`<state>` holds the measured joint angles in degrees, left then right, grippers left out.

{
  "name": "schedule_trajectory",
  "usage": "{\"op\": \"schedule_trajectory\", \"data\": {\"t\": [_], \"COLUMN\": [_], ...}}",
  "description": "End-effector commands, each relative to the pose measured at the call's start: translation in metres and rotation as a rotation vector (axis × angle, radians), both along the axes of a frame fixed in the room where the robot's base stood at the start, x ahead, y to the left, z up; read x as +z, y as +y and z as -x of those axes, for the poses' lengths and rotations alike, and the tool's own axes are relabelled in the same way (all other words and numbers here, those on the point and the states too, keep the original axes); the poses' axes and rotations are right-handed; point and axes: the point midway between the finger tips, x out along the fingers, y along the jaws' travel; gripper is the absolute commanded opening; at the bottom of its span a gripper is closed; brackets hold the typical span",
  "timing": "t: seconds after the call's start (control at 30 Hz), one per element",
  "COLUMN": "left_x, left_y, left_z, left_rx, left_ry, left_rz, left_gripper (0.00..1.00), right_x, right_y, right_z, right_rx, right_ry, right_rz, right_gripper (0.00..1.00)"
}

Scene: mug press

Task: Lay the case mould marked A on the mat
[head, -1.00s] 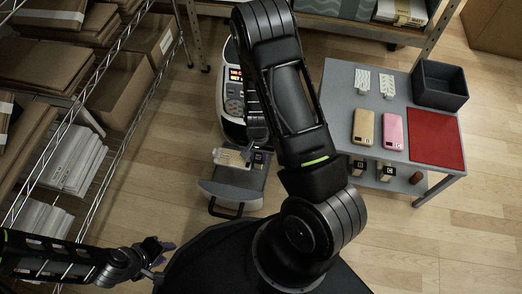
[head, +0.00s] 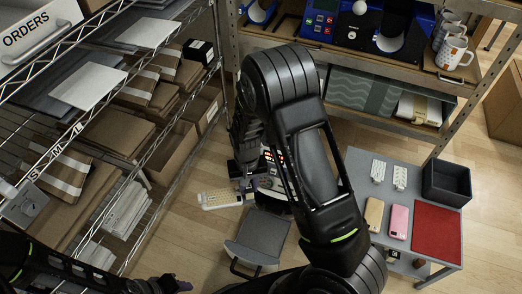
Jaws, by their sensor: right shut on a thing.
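The red mat (head: 438,231) lies bare on the right end of the grey side table, well to the right of the gripper. My left gripper (head: 172,285) is low at the bottom edge, small and dark; its jaws are unclear.
A gold case (head: 374,214) and a pink case (head: 399,221) lie left of the mat. A dark bin (head: 446,183) and two patterned white pieces stand behind. A marked block (head: 394,254) shows below the tabletop. Wire shelving with boxes fills the left; a workbench stands at the back.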

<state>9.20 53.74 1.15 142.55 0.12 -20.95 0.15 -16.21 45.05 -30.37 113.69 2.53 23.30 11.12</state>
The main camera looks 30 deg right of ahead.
Motion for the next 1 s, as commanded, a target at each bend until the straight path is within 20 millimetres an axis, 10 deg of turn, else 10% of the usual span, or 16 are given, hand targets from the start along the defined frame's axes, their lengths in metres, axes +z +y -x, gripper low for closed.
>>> {"op": "schedule_trajectory", "data": {"t": [0.1,0.4,1.0], "left_x": [0.046,0.11,0.123], "left_y": [-0.002,-0.006,-0.007], "left_z": [0.003,0.007,0.009], "left_rx": [-0.006,-0.017,-0.02], "left_ry": [0.005,0.014,0.016], "left_rz": [0.004,0.01,0.012], "left_gripper": [0.36,0.36,0.36], "right_x": [0.063,0.16,0.185], "right_y": [0.012,0.036,0.043], "right_z": [-0.009,-0.024,-0.027], "right_rx": [0.088,0.274,0.338], "right_ry": [-0.003,-0.002,0.0], "right_rz": [-0.001,-0.001,-0.001], "right_gripper": [0.0,0.0,0.0]}}
